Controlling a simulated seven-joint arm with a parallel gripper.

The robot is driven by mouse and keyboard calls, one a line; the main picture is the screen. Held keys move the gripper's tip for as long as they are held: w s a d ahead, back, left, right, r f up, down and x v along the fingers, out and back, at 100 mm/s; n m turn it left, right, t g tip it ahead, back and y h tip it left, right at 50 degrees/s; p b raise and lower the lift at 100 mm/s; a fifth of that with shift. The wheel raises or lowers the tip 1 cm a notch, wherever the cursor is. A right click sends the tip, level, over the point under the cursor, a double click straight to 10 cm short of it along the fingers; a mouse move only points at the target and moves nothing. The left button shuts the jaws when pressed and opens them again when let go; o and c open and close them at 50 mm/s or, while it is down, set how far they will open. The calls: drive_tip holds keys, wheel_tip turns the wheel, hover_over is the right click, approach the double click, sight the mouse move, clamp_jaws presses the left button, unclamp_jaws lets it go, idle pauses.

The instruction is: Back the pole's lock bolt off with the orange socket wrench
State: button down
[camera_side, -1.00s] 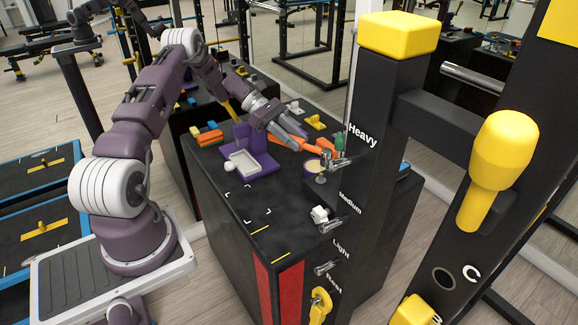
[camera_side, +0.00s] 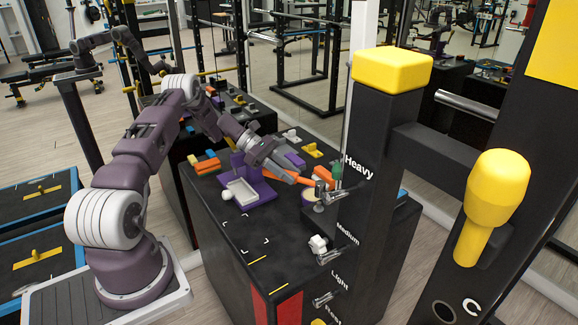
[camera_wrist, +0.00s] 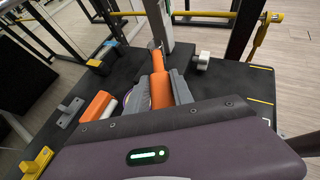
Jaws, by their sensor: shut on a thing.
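My gripper (camera_wrist: 160,92) is shut on the orange socket wrench (camera_wrist: 160,90), whose metal end points at the black pole (camera_side: 378,135). In the side view my gripper (camera_side: 288,165) is low over the black bench top, and the wrench (camera_side: 297,179) shows in part beside its fingers. The pole bears the labels Heavy, Medium and Light, with silver bolt-like fittings. The fitting near Heavy (camera_side: 322,192) is closest to the wrench. Whether the socket touches or surrounds a bolt is too small to tell.
A purple holder with a pale tray (camera_side: 241,192) stands left of my gripper. An orange block (camera_wrist: 99,106), a yellow piece (camera_wrist: 38,160) and a white knob (camera_wrist: 203,60) are around it.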

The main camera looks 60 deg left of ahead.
drive_tip(key=shift+f, duration=0.75)
drive_tip(key=shift+f, duration=0.3)
drive_tip(key=shift+f, duration=1.35)
drive_tip(key=c, duration=1.8)
unclamp_jaws()
clamp_jaws()
drive_tip(key=shift+r, duration=0.1)
